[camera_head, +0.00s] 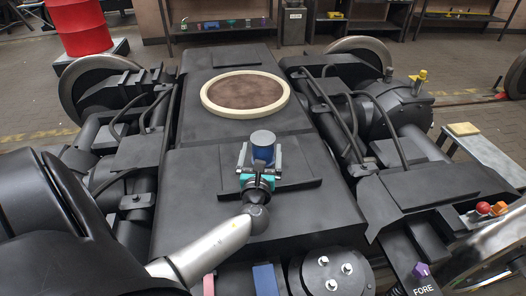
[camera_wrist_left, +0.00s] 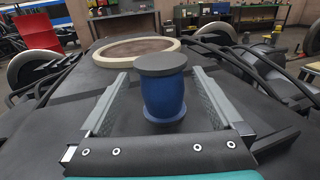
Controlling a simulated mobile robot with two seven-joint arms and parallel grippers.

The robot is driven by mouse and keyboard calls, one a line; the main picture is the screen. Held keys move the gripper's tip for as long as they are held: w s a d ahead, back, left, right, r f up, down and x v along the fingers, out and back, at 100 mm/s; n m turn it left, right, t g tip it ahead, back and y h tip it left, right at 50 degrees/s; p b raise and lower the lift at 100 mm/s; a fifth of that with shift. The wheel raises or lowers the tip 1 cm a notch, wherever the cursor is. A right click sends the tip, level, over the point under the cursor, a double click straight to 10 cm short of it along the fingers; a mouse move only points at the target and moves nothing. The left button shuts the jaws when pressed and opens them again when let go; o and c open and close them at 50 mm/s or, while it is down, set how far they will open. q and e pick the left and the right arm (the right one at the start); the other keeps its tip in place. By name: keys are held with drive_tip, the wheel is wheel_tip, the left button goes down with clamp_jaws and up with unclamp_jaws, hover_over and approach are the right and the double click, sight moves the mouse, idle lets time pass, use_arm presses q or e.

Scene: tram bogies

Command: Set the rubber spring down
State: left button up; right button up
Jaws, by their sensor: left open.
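The rubber spring (camera_head: 263,139) is a blue cylinder standing upright on the dark bogie frame (camera_head: 205,160). In the left wrist view the spring (camera_wrist_left: 163,98) has a dark grey top disc, a bulging blue body and a blue foot resting on the dark surface. My left gripper (camera_head: 261,152) is around it from the near side. Its two grey fingers are open, one on each side, with a visible gap to the spring on both sides in the left wrist view. My right gripper is not in view.
A round brown pad with a cream rim (camera_head: 246,93) lies on the frame beyond the spring. A low raised edge (camera_head: 285,188) runs near the gripper. Dark pipes and wheels flank both sides. A red drum (camera_head: 79,27) stands back left; shelves line the back.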

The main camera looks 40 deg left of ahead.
sight(263, 142)
use_arm(q)
drive_tip(key=shift+b+x, duration=0.45)
drive_tip(key=shift+x, duration=1.35)
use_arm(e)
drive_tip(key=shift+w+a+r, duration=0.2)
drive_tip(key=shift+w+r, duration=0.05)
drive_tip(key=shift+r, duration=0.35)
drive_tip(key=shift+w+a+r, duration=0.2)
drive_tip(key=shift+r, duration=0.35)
use_arm(q)
drive_tip(key=shift+c, duration=0.2)
drive_tip(key=shift+d, duration=0.1)
drive_tip(key=c, duration=1.5)
drive_tip(key=shift+r, duration=0.1)
clamp_jaws()
drive_tip(key=shift+r, duration=0.1)
